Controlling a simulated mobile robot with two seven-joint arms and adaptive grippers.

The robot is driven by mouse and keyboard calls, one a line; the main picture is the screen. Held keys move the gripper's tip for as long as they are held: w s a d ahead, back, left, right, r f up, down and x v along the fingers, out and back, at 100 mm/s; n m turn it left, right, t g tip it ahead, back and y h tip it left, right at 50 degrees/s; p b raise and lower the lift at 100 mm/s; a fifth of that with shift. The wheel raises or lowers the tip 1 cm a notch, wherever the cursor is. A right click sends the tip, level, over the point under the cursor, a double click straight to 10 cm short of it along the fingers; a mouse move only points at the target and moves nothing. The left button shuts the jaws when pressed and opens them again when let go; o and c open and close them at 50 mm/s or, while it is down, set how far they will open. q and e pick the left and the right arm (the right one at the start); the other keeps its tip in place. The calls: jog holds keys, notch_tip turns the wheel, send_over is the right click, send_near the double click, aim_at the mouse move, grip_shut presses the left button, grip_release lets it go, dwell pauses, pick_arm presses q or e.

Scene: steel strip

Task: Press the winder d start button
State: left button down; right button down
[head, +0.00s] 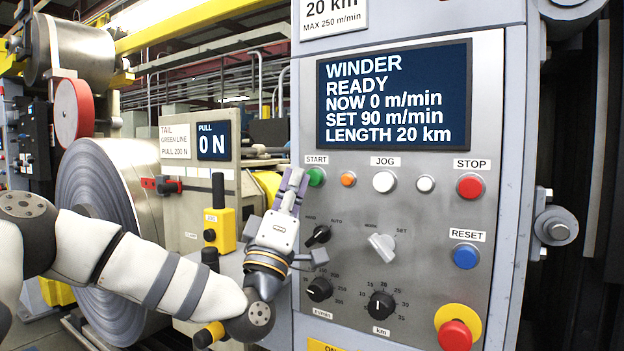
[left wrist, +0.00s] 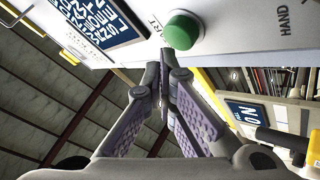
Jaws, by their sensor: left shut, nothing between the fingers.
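The green start button (head: 316,177) sits under the START label at the upper left of the winder's control panel (head: 400,215). My left gripper (head: 296,172) is shut and empty, with its fingertips just left of the green button in the head view. In the left wrist view the closed fingertips (left wrist: 165,55) point toward the panel, close to the green button (left wrist: 183,30). I cannot tell whether they touch it. The screen (head: 394,95) reads WINDER READY, NOW 0 m/min, SET 90 m/min, LENGTH 20 km. My right gripper is not in view.
An orange button (head: 348,179), a white JOG button (head: 384,181), a red STOP button (head: 470,186) and a blue RESET button (head: 466,256) share the panel. A red emergency knob (head: 455,335) is at bottom right. A large steel coil (head: 100,190) stands at left.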

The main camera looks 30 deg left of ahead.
pick_arm(q)
jog(key=shift+w, duration=0.35)
